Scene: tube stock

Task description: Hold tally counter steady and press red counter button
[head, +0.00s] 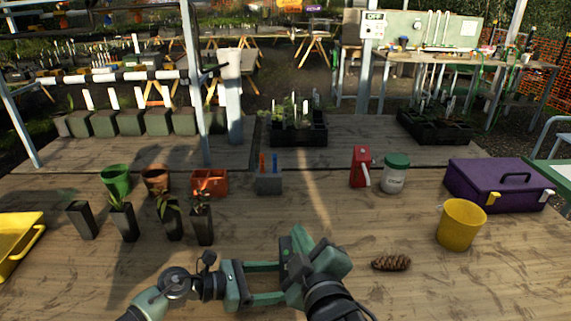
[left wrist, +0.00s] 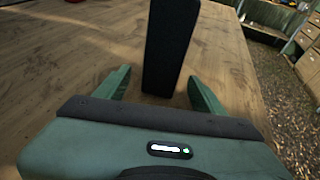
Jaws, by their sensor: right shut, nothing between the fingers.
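My left gripper (head: 286,281) reaches in from the left, low in the middle of the head view, with its two fingers apart. My right gripper (head: 300,240) is just beyond and right of its fingertips, above the table; its jaws are shut and empty. In the left wrist view a tall dark block (left wrist: 170,45) stands between and beyond my open left fingers (left wrist: 160,78). A gap shows at its left side. I cannot tell whether this block is the tally counter or part of my right gripper. No red counter button can be made out; my grippers may hide it.
Behind stand a red device (head: 361,166) with a white lever, a green-lidded jar (head: 394,175) and a purple case (head: 497,184). Several potted plants stand left.

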